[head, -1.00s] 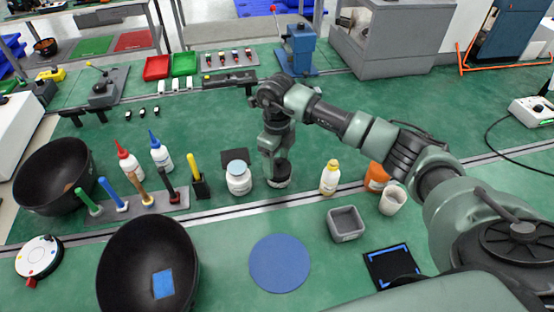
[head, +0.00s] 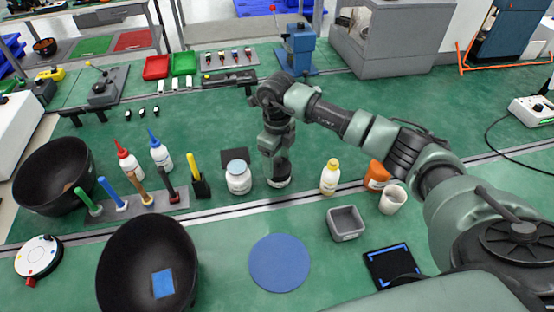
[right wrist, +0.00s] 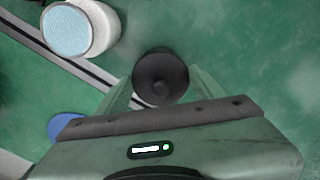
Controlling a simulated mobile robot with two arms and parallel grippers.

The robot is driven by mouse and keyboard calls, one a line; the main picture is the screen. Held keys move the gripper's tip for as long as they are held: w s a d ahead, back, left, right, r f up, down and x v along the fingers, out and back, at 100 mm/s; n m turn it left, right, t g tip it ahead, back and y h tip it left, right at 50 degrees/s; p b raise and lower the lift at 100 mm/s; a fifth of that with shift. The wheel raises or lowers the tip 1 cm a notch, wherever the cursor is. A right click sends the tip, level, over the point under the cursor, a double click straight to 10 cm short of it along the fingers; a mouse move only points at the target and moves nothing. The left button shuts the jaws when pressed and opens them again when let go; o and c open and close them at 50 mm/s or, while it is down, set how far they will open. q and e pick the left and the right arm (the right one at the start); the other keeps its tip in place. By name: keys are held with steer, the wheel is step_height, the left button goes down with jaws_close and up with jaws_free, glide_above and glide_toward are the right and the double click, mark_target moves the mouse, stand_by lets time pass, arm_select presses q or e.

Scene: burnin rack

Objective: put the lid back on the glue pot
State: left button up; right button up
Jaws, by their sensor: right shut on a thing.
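The glue pot (head: 238,182) is a white round pot with a pale blue top face and no lid on it. It stands upright left of my right gripper, and in the right wrist view the pot (right wrist: 96,28) is at the upper left. The lid (right wrist: 160,76) is round and black with a raised centre. My right gripper (head: 279,168) points down and is shut on it, a finger at each side. In the head view the lid (head: 279,182) is low, near the mat; I cannot tell whether it touches. My left gripper is not in view.
A dark square pad (head: 234,156) lies behind the pot. A pen stand (head: 200,185) is left of it, and a yellow-capped bottle (head: 329,180) is right of my gripper. A metal strip (head: 230,211) runs in front. A blue disc (head: 279,262) lies nearer.

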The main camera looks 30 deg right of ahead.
steer(key=shift+f+b, duration=0.2)
steer(key=shift+b, duration=0.2)
stand_by(1.1)
stand_by(0.3)
steer(key=o, duration=1.5)
steer(key=shift+o, duration=0.2)
steer(key=shift+r, duration=0.15)
steer(key=shift+r+p, duration=2.1)
steer(key=shift+r, duration=1.3)
jaws_close()
